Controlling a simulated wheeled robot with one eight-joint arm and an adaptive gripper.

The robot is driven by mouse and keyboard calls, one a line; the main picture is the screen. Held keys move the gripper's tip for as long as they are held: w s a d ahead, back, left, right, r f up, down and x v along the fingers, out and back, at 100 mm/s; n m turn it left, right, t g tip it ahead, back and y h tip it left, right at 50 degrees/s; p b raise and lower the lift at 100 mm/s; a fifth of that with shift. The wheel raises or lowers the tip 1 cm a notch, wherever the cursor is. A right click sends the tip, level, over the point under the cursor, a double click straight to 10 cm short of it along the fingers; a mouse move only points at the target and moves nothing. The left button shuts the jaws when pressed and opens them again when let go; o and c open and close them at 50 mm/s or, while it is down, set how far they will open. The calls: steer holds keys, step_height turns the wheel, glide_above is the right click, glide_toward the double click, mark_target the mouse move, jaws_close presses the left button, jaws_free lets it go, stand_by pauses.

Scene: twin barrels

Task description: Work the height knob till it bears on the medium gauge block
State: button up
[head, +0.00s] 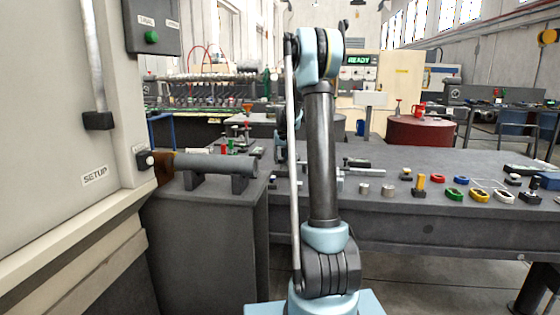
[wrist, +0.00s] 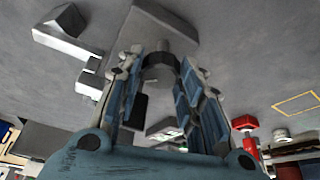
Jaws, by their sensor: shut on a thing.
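In the wrist view my gripper (wrist: 162,72) is closed around a dark round knob (wrist: 160,66), which I take to be the height knob. The knob sits at the end of a short grey stem (wrist: 178,45) that meets a grey fixture (wrist: 150,18). A pale small block (wrist: 90,84) lies to the left of the fingers, apart from them. I cannot tell whether it is the medium gauge block, or whether anything bears on a block. In the head view my arm hides the gripper and the knob.
In the head view a dark workbench (head: 400,222) carries several small coloured parts at right and two short metal cylinders. A grey barrel (head: 215,164) lies on a cabinet at left. An angled pale piece (wrist: 62,36) and a red part (wrist: 245,124) stand near my gripper.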

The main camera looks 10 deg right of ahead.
steer(key=shift+w, duration=0.1)
steer(key=o, duration=1.1)
steer(key=shift+c, duration=0.2)
steer(key=v, duration=1.2)
steer(key=shift+f, duration=0.1)
